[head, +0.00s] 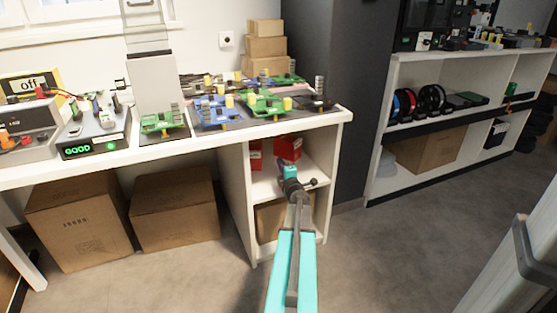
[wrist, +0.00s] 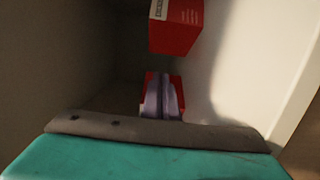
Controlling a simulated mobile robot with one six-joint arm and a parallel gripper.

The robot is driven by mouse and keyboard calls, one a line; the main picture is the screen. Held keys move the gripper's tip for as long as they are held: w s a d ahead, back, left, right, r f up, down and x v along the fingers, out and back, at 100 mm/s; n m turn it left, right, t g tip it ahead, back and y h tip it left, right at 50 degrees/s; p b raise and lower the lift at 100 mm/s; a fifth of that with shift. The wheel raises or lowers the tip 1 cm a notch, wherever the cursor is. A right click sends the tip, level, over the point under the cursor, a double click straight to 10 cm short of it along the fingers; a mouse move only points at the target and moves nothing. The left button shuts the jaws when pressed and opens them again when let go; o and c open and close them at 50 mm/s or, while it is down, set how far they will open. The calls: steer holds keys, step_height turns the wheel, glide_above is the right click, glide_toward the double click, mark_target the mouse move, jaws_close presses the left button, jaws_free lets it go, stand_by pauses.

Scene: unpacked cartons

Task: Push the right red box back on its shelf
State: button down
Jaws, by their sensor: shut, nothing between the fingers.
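Two red boxes stand on the upper shelf under the white bench in the head view. The right red box (head: 289,147) is the larger in sight, and the left red box (head: 256,155) is partly hidden by the side panel. My gripper (head: 290,171) is at the shelf opening, just below and in front of the right box. In the wrist view my shut, empty fingers (wrist: 162,96) overlap a red box (wrist: 178,88), mostly hidden behind them. Another red box with a white label (wrist: 175,30) shows above. I cannot tell whether the fingers touch the box.
The shelf's side panel (head: 236,195) and the bench top (head: 200,145) with circuit boards close in the space. A carton (head: 270,221) sits on the lower shelf. Cartons (head: 85,215) stand under the bench at left. Floor (head: 370,260) is open to the right.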

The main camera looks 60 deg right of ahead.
steer(key=p+v, duration=0.2)
steer(key=v, duration=0.9)
steer(key=shift+s+r, duration=0.1)
steer(key=shift+s, duration=0.05)
stand_by(0.5)
